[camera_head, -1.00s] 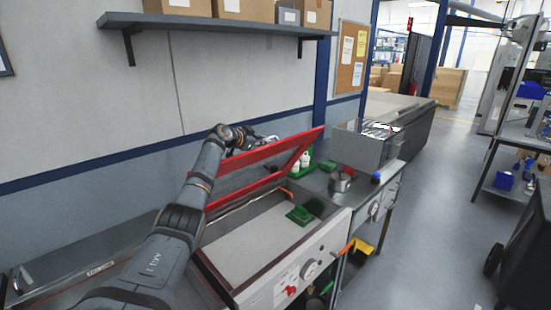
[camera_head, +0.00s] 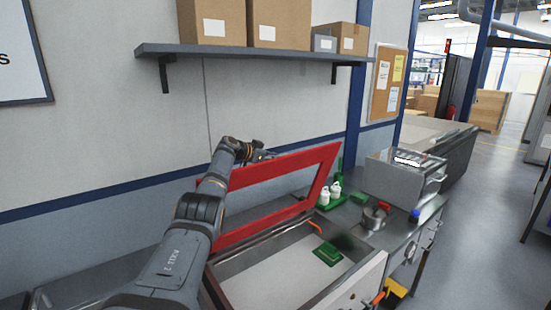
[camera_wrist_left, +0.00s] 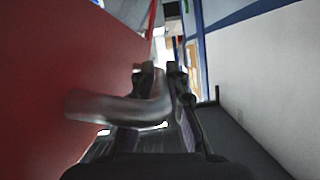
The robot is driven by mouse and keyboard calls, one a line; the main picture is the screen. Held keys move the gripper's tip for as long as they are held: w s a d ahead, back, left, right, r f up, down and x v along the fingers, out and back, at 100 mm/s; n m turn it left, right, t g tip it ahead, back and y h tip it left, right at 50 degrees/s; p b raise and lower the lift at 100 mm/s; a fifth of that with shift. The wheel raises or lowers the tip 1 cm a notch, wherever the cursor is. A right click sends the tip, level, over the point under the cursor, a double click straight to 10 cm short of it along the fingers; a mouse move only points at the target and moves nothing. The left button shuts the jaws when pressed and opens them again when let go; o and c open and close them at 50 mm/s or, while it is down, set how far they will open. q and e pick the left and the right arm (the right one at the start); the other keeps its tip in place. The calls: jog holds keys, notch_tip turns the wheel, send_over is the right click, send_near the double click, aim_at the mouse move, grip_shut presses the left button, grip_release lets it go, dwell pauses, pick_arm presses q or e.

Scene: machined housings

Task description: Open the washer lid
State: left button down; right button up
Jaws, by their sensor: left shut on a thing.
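The washer (camera_head: 372,278) is a grey metal basin at the lower middle of the head view. Its red-framed lid (camera_head: 262,222) stands raised and steeply tilted along the wall side, showing the inside. My left gripper (camera_head: 262,156) is behind the lid's upper edge, partly hidden by it. In the left wrist view my left gripper (camera_wrist_left: 160,72) is shut on a curved metal handle (camera_wrist_left: 112,107) that comes from the lid's red face. A green part (camera_head: 328,253) lies inside the basin. My right gripper is not in view.
A shelf (camera_head: 250,53) with boxes is on the wall above the arm. Right of the washer, a bench holds white bottles (camera_head: 330,194), a metal pot (camera_head: 375,215) and a grey box-shaped machine (camera_head: 393,180). Floor is open at the right.

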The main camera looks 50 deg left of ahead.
pick_arm(q)
jog(key=c, duration=1.8)
grip_release()
jog(key=o, duration=0.4)
jog(key=shift+a+f, duration=0.1)
jog(key=shift+o, duration=0.2)
jog(key=shift+s+a, duration=0.2)
jog(key=shift+s, duration=0.05)
jog(key=d+v, duration=0.1)
jog(key=v, duration=1)
jog(key=shift+a, duration=0.3)
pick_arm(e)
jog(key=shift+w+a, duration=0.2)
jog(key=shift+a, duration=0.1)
pick_arm(q)
jog(key=shift+s, duration=0.1)
